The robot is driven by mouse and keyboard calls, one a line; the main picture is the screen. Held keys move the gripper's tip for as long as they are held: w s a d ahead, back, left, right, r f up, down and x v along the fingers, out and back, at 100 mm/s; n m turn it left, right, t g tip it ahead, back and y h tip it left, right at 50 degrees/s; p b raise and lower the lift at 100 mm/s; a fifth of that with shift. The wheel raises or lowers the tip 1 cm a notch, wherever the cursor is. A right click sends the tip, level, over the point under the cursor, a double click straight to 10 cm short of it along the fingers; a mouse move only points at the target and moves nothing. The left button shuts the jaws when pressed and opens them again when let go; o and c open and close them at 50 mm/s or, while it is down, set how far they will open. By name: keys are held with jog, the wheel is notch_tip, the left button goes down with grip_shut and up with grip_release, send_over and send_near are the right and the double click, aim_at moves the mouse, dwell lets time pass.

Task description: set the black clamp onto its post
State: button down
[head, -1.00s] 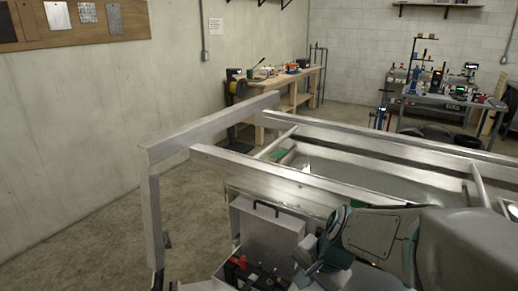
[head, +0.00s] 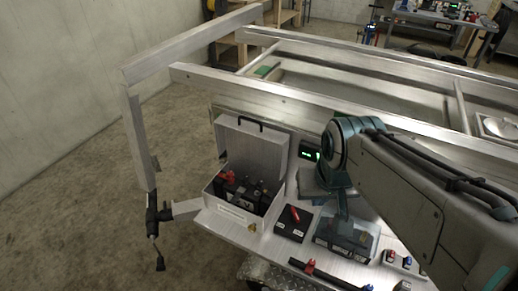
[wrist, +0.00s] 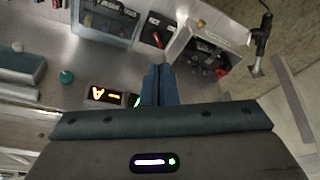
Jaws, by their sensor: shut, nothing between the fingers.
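An open aluminium box (head: 208,190) stands on the trailer's front deck with its lid raised. Inside it is a dark battery (head: 237,194) with a red clamp (head: 228,178) at its left end. A small dark shape (head: 262,190) on the right side of the battery may be the black clamp; I cannot make out its jaws or the post clearly. In the wrist view the box (wrist: 178,45) is just beyond my fingertips, its dark contents partly shaded. My gripper (wrist: 160,70) is shut and empty, above the deck to the right of the box in the head view.
A black case with a red item (head: 293,219) and a clear-lidded bin (head: 345,238) sit right of the box. A green-lit display (head: 310,154) is behind. The raised lid (head: 255,150) and trailer rails (head: 300,100) stand behind the box. The jack post (head: 153,215) is left.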

jog(key=w+a+f+m+b, duration=0.1)
jog(key=w+a+f, duration=0.1)
jog(key=w, duration=0.4)
jog(key=w+a+f+m+b, duration=0.1)
jog(key=w+f+m+b, duration=0.1)
jog(key=w, duration=0.3)
jog(key=m+b, duration=0.2)
jog(key=m, duration=0.1)
send_over(257, 184)
jog(key=s+d, duration=0.3)
jog(key=s, duration=0.2)
notch_tip(257, 184, down, 6)
jog(key=x, duration=0.4)
jog(key=p+x, duration=0.1)
jog(key=x, duration=0.6)
jog(key=shift+w+a+f+p, duration=0.3)
jog(key=shift+a+p, duration=0.05)
jog(key=shift+a, duration=0.05)
jog(key=shift+w+a+f, duration=0.15)
jog(key=shift+a+f, duration=0.1)
jog(key=shift+f, duration=0.45)
